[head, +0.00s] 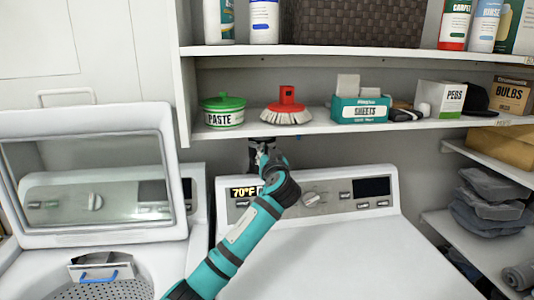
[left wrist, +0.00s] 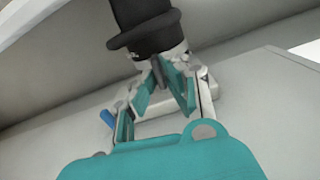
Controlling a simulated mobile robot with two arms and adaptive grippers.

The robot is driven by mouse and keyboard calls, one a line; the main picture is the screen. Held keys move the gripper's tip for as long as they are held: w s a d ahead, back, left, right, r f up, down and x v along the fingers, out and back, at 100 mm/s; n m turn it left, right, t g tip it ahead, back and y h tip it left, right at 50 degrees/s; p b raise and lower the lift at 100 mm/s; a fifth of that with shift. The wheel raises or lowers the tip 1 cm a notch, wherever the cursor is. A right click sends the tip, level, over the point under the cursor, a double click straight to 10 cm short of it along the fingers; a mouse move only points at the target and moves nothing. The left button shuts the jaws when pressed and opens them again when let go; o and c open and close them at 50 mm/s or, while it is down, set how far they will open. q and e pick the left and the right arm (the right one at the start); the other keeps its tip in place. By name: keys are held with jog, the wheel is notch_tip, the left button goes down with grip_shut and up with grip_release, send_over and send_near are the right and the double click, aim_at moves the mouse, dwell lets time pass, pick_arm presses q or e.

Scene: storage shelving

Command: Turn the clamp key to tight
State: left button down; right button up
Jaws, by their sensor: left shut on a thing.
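My left gripper (head: 264,152) reaches up to the underside of the lower wall shelf, above the washer's control panel. Its teal finger pads converge in the left wrist view (left wrist: 157,70) and are shut on a small part under a black round piece (left wrist: 145,25). That part appears to be the clamp key, mostly hidden by the fingers, so its angle cannot be told. A small blue piece (left wrist: 107,118) shows left of the fingers; I cannot tell what it belongs to. My right gripper is not in view.
The lower shelf (head: 345,130) holds a green-lidded paste tub (head: 223,112), a red brush (head: 287,108), a sheets box (head: 360,108) and a pegs box (head: 440,98). Below are a white washer (head: 340,255) and an open-lidded machine (head: 90,235). Folded grey cloths (head: 490,205) lie at right.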

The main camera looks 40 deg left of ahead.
pick_arm(q)
jog(key=shift+w+d+m+p, duration=0.1)
jog(key=shift+m+p, duration=2.05)
jog(key=shift+m, duration=1.85)
jog(key=shift+w+m+p, duration=0.1)
jog(key=shift+m+p, duration=2)
jog(key=shift+m, duration=1.9)
jog(key=c, duration=1.4)
grip_release()
jog(key=shift+f, duration=0.15)
